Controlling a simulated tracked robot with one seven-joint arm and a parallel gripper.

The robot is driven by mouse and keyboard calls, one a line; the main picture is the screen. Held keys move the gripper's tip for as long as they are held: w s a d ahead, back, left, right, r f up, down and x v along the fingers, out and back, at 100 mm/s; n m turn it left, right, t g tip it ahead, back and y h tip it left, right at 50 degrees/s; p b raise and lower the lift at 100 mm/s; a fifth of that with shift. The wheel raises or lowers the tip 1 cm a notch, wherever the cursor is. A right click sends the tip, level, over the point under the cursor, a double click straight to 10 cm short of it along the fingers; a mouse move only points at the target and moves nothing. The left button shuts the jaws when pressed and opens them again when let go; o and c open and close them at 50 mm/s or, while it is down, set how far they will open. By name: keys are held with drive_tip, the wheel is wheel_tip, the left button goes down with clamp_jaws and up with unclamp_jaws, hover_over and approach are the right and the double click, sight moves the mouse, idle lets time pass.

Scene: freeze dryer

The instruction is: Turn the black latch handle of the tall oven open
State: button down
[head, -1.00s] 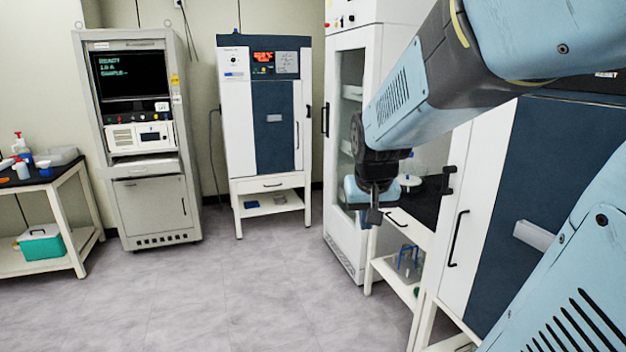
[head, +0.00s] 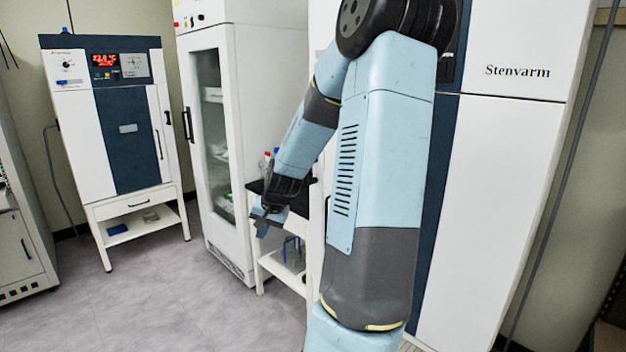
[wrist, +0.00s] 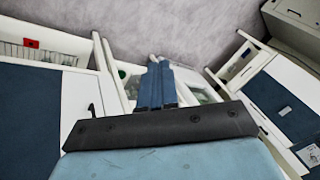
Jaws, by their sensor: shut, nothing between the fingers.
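The tall oven (head: 510,190), white with a dark blue panel and "Stenvarm" lettering, stands at the right in the head view. My arm covers much of its front there, including the place of its latch. In the wrist view a small black hooked part (wrist: 91,109), which looks like the latch handle, sticks out at a white edge beside a dark blue panel. My gripper (head: 264,220) hangs left of the oven, in front of a small stand. Its two blue fingers (wrist: 156,86) lie together in the wrist view, shut and empty, apart from the hooked part.
A white glass-door cabinet (head: 240,130) stands behind my gripper, with a low white stand (head: 283,272) beside it. A smaller blue and white oven (head: 88,140) is at the back left. The grey floor (head: 130,310) at the lower left is clear.

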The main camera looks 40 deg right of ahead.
drive_tip(key=w+d+m+t, duration=0.2)
drive_tip(key=d+m, duration=0.1)
drive_tip(key=d, duration=0.3)
drive_tip(key=m+t+h, duration=0.3)
drive_tip(key=m+t, duration=0.3)
drive_tip(key=m, duration=0.2)
approach(311, 177)
drive_tip(key=x, duration=0.5)
drive_tip(key=shift+w+f, duration=0.1)
drive_tip(key=shift+f, duration=0.45)
drive_tip(key=shift+w+d, duration=0.15)
drive_tip(key=shift+w, duration=0.35)
drive_tip(key=shift+w, duration=0.45)
drive_tip(key=shift+t, duration=0.3)
